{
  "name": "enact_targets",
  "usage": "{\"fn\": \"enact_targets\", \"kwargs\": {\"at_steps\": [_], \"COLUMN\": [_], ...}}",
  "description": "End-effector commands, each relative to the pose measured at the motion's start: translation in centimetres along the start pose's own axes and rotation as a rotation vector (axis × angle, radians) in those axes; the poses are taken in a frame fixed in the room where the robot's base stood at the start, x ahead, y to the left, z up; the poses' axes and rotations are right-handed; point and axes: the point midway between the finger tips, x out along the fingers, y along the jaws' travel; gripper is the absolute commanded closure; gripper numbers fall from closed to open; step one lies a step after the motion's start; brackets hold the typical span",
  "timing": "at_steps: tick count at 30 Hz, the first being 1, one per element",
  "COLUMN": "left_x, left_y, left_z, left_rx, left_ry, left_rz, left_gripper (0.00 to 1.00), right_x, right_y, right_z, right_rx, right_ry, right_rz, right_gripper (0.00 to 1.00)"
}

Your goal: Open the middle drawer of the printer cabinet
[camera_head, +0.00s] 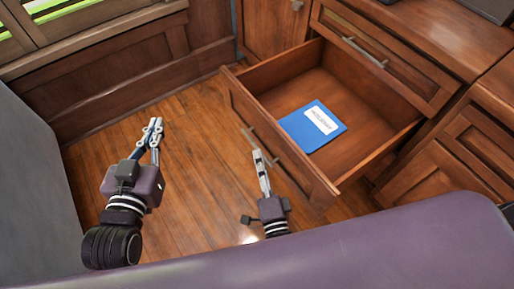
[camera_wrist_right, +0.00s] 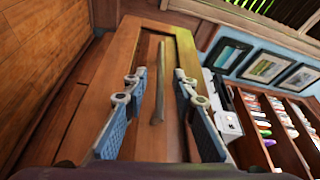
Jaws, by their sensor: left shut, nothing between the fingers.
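The wooden printer cabinet's drawer (camera_head: 275,140) below the upper drawer (camera_head: 385,45) stands pulled well out in the head view. A blue folder (camera_head: 325,136) with a white label lies inside. Its bar handle (camera_head: 249,137) is on the front and also shows in the right wrist view (camera_wrist_right: 159,85), lined up between the finger pair. My right gripper (camera_head: 259,160) is in front of that handle, with its fingers spread in the wrist view (camera_wrist_right: 158,85); contact is not clear. My left gripper (camera_head: 154,128) is shut and empty above the floor, left of the drawer.
The upper drawer is closed. Other cabinet fronts (camera_head: 470,150) stand at the right. Open wood floor (camera_head: 190,180) lies left of the drawer, bounded by a panelled wall (camera_head: 110,85). The wrist view shows framed pictures (camera_wrist_right: 265,67) and stocked shelves (camera_wrist_right: 283,130).

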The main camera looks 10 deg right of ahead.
Motion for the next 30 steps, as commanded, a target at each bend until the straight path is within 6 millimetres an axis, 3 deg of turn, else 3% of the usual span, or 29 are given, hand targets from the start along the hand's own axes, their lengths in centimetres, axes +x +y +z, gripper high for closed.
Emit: {"fn": "enact_targets", "kwargs": {"at_steps": [6,12,30], "left_x": [0.0,0.0,0.0], "left_y": [0.0,0.0,0.0], "left_z": [0.0,0.0,0.0], "left_rx": [0.000,0.000,0.000], "left_ry": [0.000,0.000,0.000], "left_rz": [-0.001,-0.001,-0.001], "left_gripper": [1.00,1.00,1.00], "right_x": [-4.5,-6.5,-6.8], "right_y": [0.1,0.1,0.0], "right_z": [0.0,0.0,0.0], "right_rx": [-0.001,-0.001,-0.001], "right_ry": [-0.001,-0.001,0.000], "right_rz": [0.002,0.001,0.000], "right_gripper": [0.75,0.75,0.75]}}
